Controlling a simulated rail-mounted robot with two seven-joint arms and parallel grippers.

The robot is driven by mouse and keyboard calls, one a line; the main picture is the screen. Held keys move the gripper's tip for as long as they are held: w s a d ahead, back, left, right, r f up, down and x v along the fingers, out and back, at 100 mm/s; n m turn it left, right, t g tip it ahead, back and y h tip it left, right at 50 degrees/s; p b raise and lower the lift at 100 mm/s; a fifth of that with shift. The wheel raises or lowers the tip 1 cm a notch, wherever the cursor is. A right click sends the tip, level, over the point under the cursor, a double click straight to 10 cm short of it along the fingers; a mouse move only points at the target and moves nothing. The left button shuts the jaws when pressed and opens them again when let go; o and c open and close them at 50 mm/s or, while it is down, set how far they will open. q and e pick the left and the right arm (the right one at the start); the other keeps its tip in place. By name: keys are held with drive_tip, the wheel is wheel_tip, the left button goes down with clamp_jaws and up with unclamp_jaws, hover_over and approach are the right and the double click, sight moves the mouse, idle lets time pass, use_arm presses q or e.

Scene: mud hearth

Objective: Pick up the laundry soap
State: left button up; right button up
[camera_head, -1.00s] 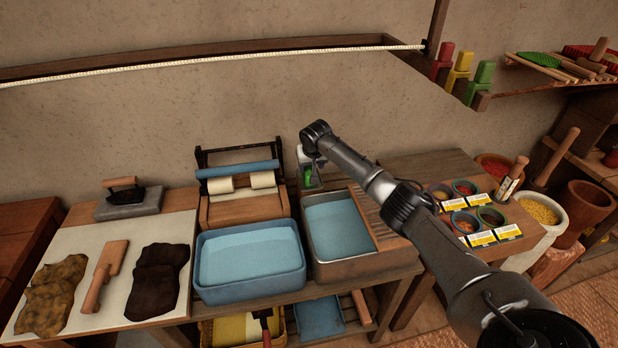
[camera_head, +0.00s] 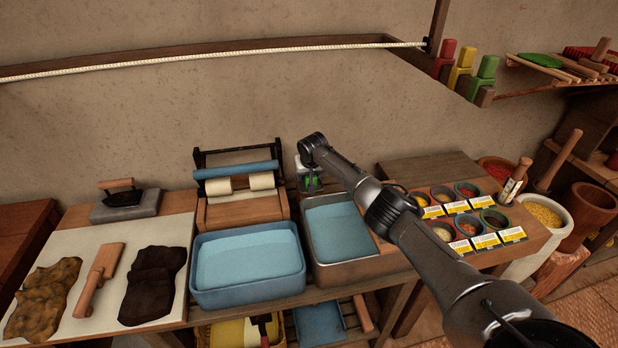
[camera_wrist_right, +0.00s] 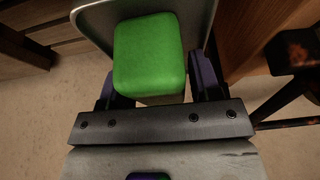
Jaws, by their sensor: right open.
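The laundry soap is a bright green rounded block (camera_wrist_right: 148,52) in the right wrist view. It sits at or over a pale grey, rimmed holder (camera_wrist_right: 93,22). My right gripper (camera_wrist_right: 153,66) is open, with one dark finger on each side of the block's near part. I cannot tell whether the fingers touch it. In the head view, a small patch of the green soap (camera_head: 309,184) shows behind the metal basin, below the bent end of my right arm, which partly hides it. My left gripper is not in view.
A metal basin of blue water (camera_head: 338,226) stands in front of the soap, beside a blue tub (camera_head: 249,262). A wooden roller device (camera_head: 240,188) stands close on the left. Several small bowls (camera_head: 465,190) with cards are to the right.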

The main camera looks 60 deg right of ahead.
drive_tip(key=c, duration=0.8)
drive_tip(key=shift+r, duration=0.15)
drive_tip(key=shift+r, duration=0.2)
wheel_tip(320, 180, up, 3)
drive_tip(key=shift+r+p, duration=0.2)
drive_tip(key=shift+p, duration=0.65)
drive_tip(key=shift+s+r, duration=0.2)
drive_tip(key=shift+r, duration=0.05)
drive_tip(key=shift+s+a+r+p, duration=0.6)
drive_tip(key=shift+s+a+r, duration=0.5)
drive_tip(key=shift+s, duration=0.45)
drive_tip(key=shift+s+a+r+p, duration=0.6)
drive_tip(key=shift+s+a+r, duration=0.45)
drive_tip(key=shift+s, duration=0.55)
drive_tip(key=shift+s+a+r+p, duration=0.6)
drive_tip(key=shift+s+a+r, duration=0.5)
drive_tip(key=shift+s, duration=0.45)
